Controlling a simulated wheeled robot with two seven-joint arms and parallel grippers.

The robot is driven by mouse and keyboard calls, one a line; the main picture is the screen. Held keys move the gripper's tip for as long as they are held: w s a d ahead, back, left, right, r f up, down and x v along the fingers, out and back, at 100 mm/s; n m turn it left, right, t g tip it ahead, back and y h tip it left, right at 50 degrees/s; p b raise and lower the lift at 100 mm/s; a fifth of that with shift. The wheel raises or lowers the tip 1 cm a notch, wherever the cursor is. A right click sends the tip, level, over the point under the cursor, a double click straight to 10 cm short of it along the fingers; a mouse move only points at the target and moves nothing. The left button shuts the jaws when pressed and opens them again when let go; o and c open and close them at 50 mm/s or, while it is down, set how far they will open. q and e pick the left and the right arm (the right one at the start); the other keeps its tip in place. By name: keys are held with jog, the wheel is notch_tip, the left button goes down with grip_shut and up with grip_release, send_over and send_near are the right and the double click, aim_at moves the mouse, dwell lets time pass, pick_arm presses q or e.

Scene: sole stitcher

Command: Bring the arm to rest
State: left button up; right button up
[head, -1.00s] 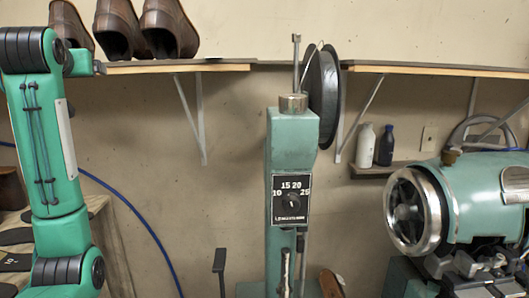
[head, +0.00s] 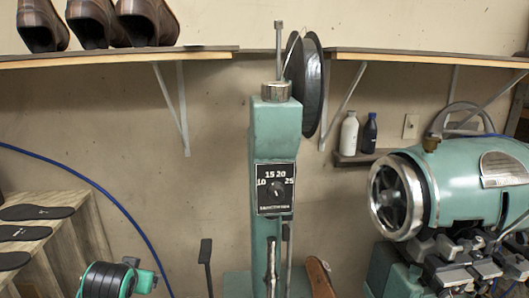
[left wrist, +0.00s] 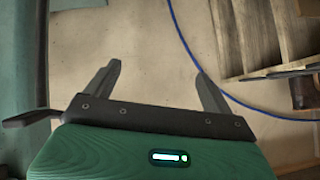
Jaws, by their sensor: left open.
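My left gripper (left wrist: 158,85) shows in the left wrist view with its two dark fingers spread apart and nothing between them. Behind the fingers are a bare wall or floor surface and a blue cable. In the head view only a green and black joint of my left arm (head: 112,280) shows at the bottom left; the gripper itself is out of that view. My right gripper is in neither view.
The green stitcher column (head: 275,150) with its dial stands in the middle. A green machine (head: 470,190) with a handwheel is at the right. Wooden shelves (head: 110,58) hold brown shoes. Dark soles (head: 38,212) lie on a rack at the left. A blue cable (head: 100,188) hangs along the wall.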

pick_arm(q)
jog(key=s+d+f+m+g+h, duration=0.1)
jog(key=s+d+f+g, duration=0.3)
jog(key=s+f, duration=1.05)
jog(key=s+d+f+g+h, duration=0.1)
jog(key=s+d+f, duration=0.15)
jog(key=s, duration=0.65)
jog(key=s+d+f+g+h, duration=0.15)
jog(key=s+f, duration=0.25)
jog(key=s, duration=0.5)
notch_tip(320, 180, down, 34)
jog(key=s+b, duration=0.1)
jog(key=b, duration=0.2)
jog(key=s+a+f+m+g+b, duration=0.1)
jog(key=s+a+f+g, duration=0.1)
jog(key=s+f, duration=1.7)
jog(key=shift+a+f+y, duration=0.3)
jog(key=shift+f+y, duration=0.15)
jog(key=shift+f, duration=0.2)
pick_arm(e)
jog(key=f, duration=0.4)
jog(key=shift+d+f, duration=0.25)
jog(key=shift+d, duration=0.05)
